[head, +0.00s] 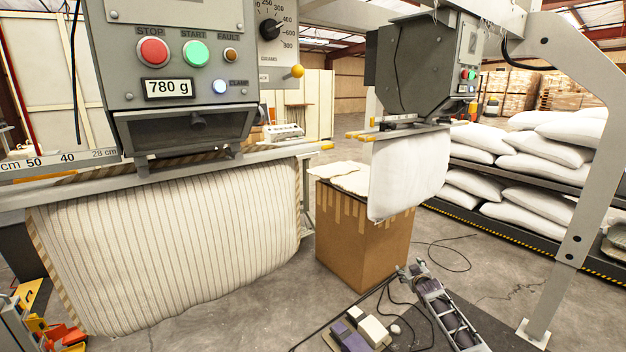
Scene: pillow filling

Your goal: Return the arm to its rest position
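The machine's display (168,88) reads 780 g. The blue-white clamp lamp (220,87) looks lit. The red stop button (152,51) and green start button (195,53) sit above the display.
A white bag (408,175) hangs from a second machine (405,65). A carton (350,245) with cloth on top stands between the machines. White pillows (545,145) fill a rack at right.

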